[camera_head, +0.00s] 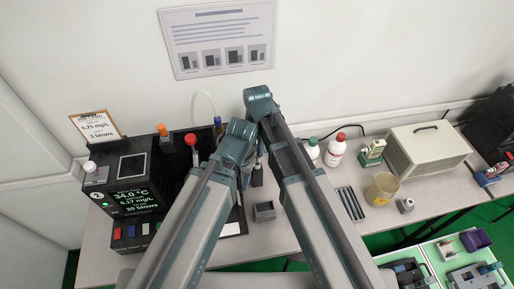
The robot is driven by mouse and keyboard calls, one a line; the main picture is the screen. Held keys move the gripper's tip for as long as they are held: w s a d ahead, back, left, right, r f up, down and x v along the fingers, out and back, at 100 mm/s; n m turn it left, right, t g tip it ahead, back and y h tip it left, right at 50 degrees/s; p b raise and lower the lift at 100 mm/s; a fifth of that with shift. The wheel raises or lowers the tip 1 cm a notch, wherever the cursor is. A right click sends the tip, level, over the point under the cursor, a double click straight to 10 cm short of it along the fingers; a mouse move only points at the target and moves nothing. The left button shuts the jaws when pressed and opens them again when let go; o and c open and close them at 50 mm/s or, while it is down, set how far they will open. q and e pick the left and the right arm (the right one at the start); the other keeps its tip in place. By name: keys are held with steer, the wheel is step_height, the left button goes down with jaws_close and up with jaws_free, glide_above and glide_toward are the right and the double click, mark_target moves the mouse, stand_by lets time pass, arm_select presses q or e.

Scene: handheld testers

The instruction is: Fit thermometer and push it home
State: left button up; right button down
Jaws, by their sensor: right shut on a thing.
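My two arms reach forward over the bench and block much of its middle. My right gripper (257,174) shows only in small part, dark, between the arms. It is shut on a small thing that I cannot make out. My left gripper is hidden behind its own arm. I cannot pick out a thermometer for certain. A black tester (126,190) stands at the left, its lit screen reading 34.0 °C, 0.17 mg/L and 20 blows. A red ball-topped part (191,139) and an orange-topped part (162,130) stand by a dark unit, partly hidden by my left arm.
A small grey block (264,211) lies between my arms. To the right are a dark slotted rack (350,204), two white bottles (336,154), a yellowish beaker (382,189), a green-and-white device (371,153) and a beige box (428,149). A clipboard note (95,127) stands at left.

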steer(key=shift+f+b, duration=1.8)
stand_by(0.4)
steer(key=c, duration=0.6)
jaws_free()
steer(key=shift+r, duration=0.15)
step_height(320, 180, up, 14)
steer(key=p, duration=1.4)
steer(key=shift+f, duration=0.2)
